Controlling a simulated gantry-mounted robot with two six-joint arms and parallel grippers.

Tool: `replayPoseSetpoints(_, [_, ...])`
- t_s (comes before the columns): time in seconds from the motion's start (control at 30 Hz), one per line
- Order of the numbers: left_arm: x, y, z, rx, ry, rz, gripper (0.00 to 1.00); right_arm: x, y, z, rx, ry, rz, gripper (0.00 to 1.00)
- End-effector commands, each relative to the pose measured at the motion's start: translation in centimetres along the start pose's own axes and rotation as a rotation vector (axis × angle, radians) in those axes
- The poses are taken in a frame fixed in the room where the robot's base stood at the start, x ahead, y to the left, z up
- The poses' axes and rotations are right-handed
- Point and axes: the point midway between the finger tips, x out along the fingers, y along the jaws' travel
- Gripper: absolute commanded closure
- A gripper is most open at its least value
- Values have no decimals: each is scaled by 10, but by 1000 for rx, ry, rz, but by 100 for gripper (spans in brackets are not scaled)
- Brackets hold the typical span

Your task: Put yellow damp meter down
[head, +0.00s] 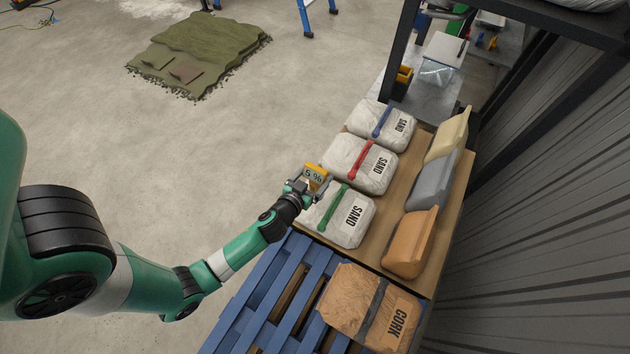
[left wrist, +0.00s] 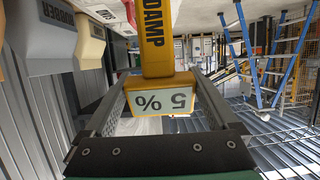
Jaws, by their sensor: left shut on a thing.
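The yellow damp meter (head: 317,175) is held in my left gripper (head: 308,184) in the head view, above the near edge of the sand bags. The meter's far end is cut off at the top of the wrist view. My right gripper is not in view.
White sand bags with a green (head: 342,215), a red (head: 360,165) and a blue strap (head: 382,128) lie on a brown board (head: 385,212). A cork bag (head: 368,308) lies on a blue pallet (head: 262,300). Open floor is left.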

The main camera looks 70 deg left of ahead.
Motion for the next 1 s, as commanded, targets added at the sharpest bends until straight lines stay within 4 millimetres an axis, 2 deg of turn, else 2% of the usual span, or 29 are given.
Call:
replayPoseSetpoints(0.1, [13,-5,8,0,3,0,85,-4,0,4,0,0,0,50])
replayPoseSetpoints(0.33, [21,-9,15,0,2,0,85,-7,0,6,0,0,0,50])
replayPoseSetpoints(0.4, [26,-8,30,3,1,1,85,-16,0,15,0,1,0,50])
replayPoseSetpoints(0.5, [31,-8,44,1,2,2,85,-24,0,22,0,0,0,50])
replayPoseSetpoints(0.87, [32,-8,45,1,2,2,85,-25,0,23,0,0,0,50])
replayPoseSetpoints(0.9, [31,-8,46,1,0,1,6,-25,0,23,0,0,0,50])
replayPoseSetpoints(0.93, [31,-8,45,1,0,1,1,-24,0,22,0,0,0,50])
replayPoseSetpoints(1.0, [31,-8,45,1,0,1,0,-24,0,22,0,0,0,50])
